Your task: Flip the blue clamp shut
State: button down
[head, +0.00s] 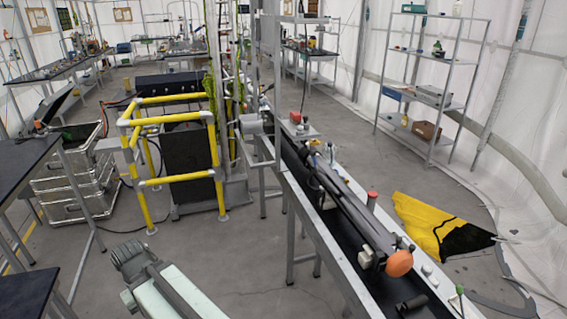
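I cannot make out a blue clamp in the head view. A long dark bench (345,277) with a pale rim runs from the centre to the lower right. A long dark tube-like device with an orange round end (399,263) lies along it. Several small fittings on the bench are too small to identify. A pale green and dark grey part at the bottom, left of centre, looks like my own arm. No gripper fingers show.
Yellow railings (180,182) stand left of centre. Metal crates (72,185) are stacked at the left, near dark tables (22,165). A shelf rack (432,105) stands at the right. A yellow and black sheet (440,228) lies beyond the bench. Grey floor is open between railings and bench.

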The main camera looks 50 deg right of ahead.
aim_at(313, 154)
jog(key=u, duration=0.1)
jog(key=i, duration=1)
jog(key=z, duration=0.05)
